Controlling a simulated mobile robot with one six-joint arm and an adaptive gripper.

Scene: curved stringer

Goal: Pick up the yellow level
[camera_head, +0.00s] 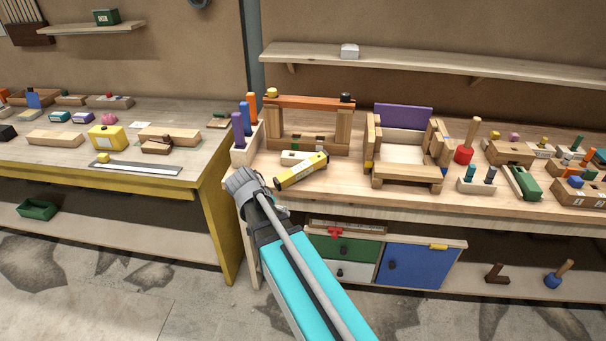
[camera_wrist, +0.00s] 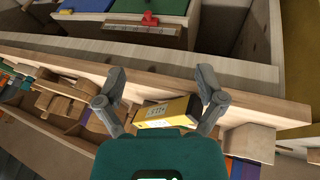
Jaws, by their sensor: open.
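The yellow level (camera_head: 301,172) lies at an angle near the front edge of the right workbench, with dark vials and end marks on its face. My gripper (camera_head: 243,186) is just left of the level's near end, at the bench's front edge. In the wrist view my gripper (camera_wrist: 161,78) is open, a finger on each side. The yellow level (camera_wrist: 170,111) shows between the fingers, partly hidden by the gripper body. No finger clearly touches it, and I cannot tell its depth between them.
A pale block (camera_head: 303,157) lies right behind the level. A wooden frame with an orange top beam (camera_head: 309,102) stands behind that. A rack with coloured pegs (camera_head: 243,153) stands to the left. A wooden cradle (camera_head: 407,165) stands to the right. Drawers (camera_head: 343,247) sit below the bench.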

